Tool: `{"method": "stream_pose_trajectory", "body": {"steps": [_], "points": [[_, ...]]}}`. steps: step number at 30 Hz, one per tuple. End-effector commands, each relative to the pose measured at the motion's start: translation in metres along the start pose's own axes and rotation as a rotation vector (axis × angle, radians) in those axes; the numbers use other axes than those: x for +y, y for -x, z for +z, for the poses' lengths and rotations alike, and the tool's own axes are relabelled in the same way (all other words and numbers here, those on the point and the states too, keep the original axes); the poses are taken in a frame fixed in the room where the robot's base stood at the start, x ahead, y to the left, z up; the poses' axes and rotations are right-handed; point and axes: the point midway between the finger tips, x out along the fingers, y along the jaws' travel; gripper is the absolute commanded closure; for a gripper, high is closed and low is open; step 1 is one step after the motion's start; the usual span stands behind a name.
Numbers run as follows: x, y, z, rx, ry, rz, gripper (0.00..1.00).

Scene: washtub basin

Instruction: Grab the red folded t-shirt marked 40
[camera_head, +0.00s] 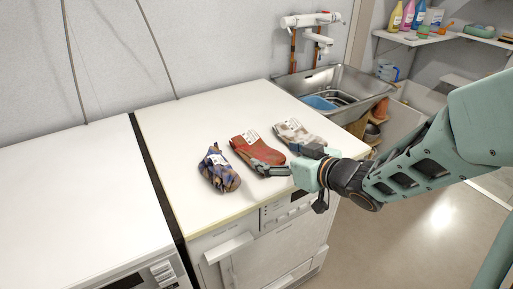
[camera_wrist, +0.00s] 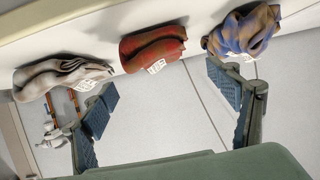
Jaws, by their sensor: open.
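A red folded t-shirt (camera_head: 254,147) lies on the white machine top, between a blue checked folded cloth (camera_head: 219,171) on its left and a grey-white one (camera_head: 294,133) on its right. Each bears a white label, too small to read surely. My gripper (camera_head: 277,161) is open and empty at the front edge of the machine top, just in front of the red t-shirt, hiding a little of its near side. In the wrist view the red t-shirt (camera_wrist: 153,44) shows beyond the gap between the two open fingers (camera_wrist: 158,88), apart from them.
The garments rest on a white front-loading machine (camera_head: 175,135), with a second white machine (camera_head: 70,205) at left across a dark gap. A steel sink (camera_head: 340,82) with a blue item stands behind at right. The back left of the top is clear. Shelves with bottles (camera_head: 408,15) are far right.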

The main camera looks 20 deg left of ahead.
Motion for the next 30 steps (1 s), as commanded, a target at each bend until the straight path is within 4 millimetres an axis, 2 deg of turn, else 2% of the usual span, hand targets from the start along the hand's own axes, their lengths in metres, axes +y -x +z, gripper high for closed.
{"method": "stream_pose_trajectory", "body": {"steps": [4,9,17,24,30], "points": [[-0.008,-0.018,0.004,-0.001,0.009,-0.023,0.19],[-0.007,-0.045,0.004,-0.001,0.009,-0.020,0.19],[-0.006,-0.067,0.003,-0.002,0.008,-0.018,0.19],[-0.003,-0.102,0.002,-0.002,0.008,-0.018,0.19],[-0.003,-0.111,0.000,-0.001,0.009,-0.016,0.19]]}}
